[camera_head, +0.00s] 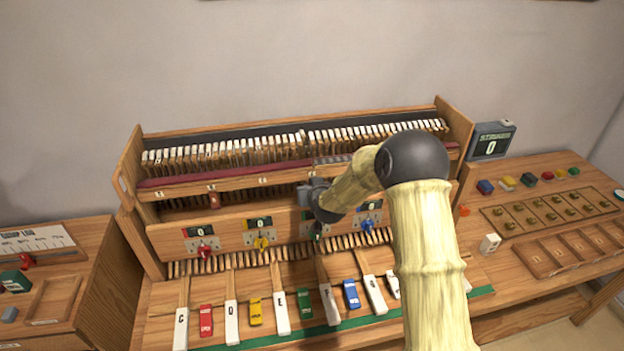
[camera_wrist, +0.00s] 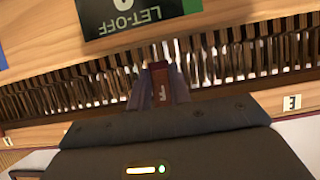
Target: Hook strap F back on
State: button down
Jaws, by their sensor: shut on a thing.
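My gripper (camera_wrist: 172,84) is shut on a small reddish-brown tab with a pale letter-like mark, probably strap F (camera_wrist: 159,76). The tab stands between the fingers in the wrist view, in front of a row of wooden and metal action parts (camera_wrist: 80,92). I cannot tell whether the tab touches anything there. In the head view my gripper (camera_head: 317,232) is in front of the piano action, right of centre, above the key that looks marked F (camera_head: 328,303). The strap is not clear there, and its hook point cannot be made out.
A let-off panel (camera_wrist: 115,20) shows above the fingers in the wrist view. Red (camera_head: 203,251), yellow (camera_head: 262,243) and blue (camera_head: 368,224) dials line the front rail (camera_head: 225,228). A side bench (camera_head: 545,180) with trays stands right, another (camera_head: 85,300) left.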

jog(key=g+p, duration=0.1)
jog(key=p, duration=0.1)
jog(key=s+g+p, duration=0.1)
jog(key=g+p, duration=0.1)
jog(key=g+h+p, duration=0.1)
jog(key=p, duration=0.1)
jog(key=shift+s+d+r+g, duration=0.15)
jog(key=shift+r+g, duration=0.1)
jog(key=shift+g, duration=0.05)
jog(key=shift+f, duration=0.1)
jog(key=c, duration=1.3)
grip_release()
jog(key=b+v, duration=0.4)
jog(key=v, duration=1.3)
jog(key=shift+s+b, duration=0.15)
jog(key=shift+b, duration=0.2)
